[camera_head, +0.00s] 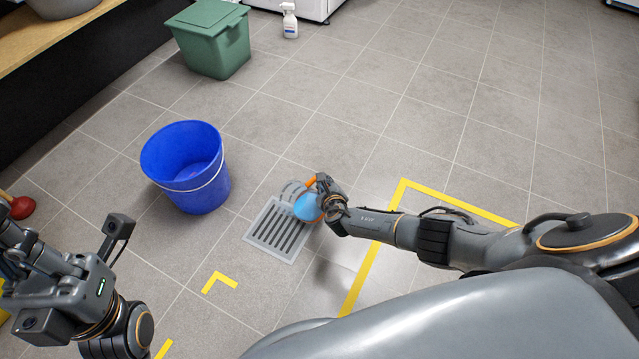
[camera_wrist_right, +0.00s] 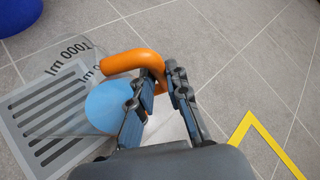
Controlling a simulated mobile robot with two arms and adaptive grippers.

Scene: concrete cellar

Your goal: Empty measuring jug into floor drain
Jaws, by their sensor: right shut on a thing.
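The measuring jug is clear, with an orange handle (camera_wrist_right: 137,62) and "1000 ml" print (camera_wrist_right: 72,58). Blue content (camera_head: 307,207) shows in it; it also shows as a blue disc in the right wrist view (camera_wrist_right: 110,106). My right gripper (camera_head: 322,188) is shut on the handle, with its fingers around it in the right wrist view (camera_wrist_right: 160,88). The jug is over or beside the upper right part of the grey slotted floor drain (camera_head: 252,236). I cannot tell its exact tilt. My left gripper (camera_head: 14,262) is at the lower left; its fingertips are not clear.
A blue bucket (camera_head: 182,160) stands left of the drain. A green lidded bin (camera_head: 210,45) and a white spray bottle (camera_head: 290,20) are further back. Yellow tape (camera_head: 372,270) marks the floor. A red plunger (camera_head: 22,207) is at the left. Tiles at the upper right are clear.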

